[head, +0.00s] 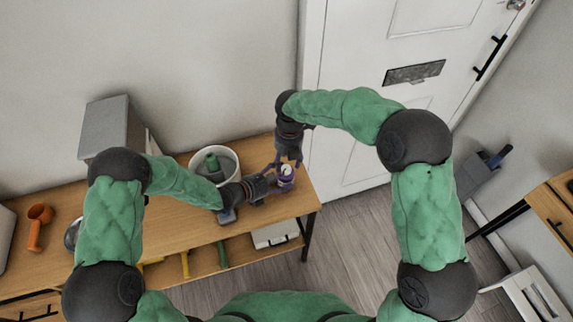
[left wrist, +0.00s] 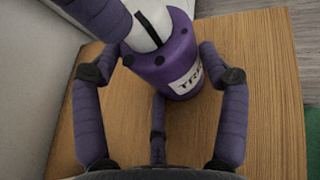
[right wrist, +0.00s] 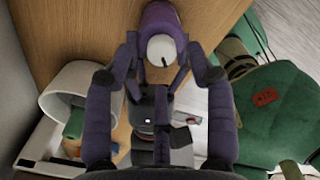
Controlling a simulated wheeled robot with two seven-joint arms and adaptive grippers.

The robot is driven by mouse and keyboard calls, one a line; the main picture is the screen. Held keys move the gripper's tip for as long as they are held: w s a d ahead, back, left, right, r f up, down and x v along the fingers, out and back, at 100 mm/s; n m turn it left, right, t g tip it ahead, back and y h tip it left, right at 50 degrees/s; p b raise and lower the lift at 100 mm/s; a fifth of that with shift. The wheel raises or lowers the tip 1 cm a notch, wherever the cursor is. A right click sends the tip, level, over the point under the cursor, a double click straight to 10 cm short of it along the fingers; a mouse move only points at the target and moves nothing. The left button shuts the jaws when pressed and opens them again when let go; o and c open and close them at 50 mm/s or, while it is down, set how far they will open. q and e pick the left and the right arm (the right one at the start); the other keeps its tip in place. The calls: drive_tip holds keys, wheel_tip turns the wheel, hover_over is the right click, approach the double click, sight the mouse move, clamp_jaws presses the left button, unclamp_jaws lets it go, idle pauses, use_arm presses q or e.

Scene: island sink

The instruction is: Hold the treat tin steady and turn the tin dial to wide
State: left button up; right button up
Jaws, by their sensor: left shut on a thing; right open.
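The treat tin (head: 287,183) is purple and stands upright near the right end of the wooden bench. In the left wrist view the tin (left wrist: 180,75) shows part of a white label and dark dots on its top rim. Its white dial (left wrist: 150,32) has a black stripe. My left gripper (head: 274,182) is shut on the tin's body from the left. My right gripper (head: 288,161) is over the tin from above, open, with its fingers on either side of the dial (right wrist: 160,48). I cannot tell whether they touch it, nor which setting it marks.
The wooden bench (head: 180,240) has a white pot (head: 234,160) holding a green item, left of the tin. An orange object (head: 38,226) and a grey box (head: 104,122) are further left. A white door (head: 350,140) is at the right. The bench's right edge is close to the tin.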

sight(287, 167)
drive_tip(key=shift+f, duration=1.55)
clamp_jaws()
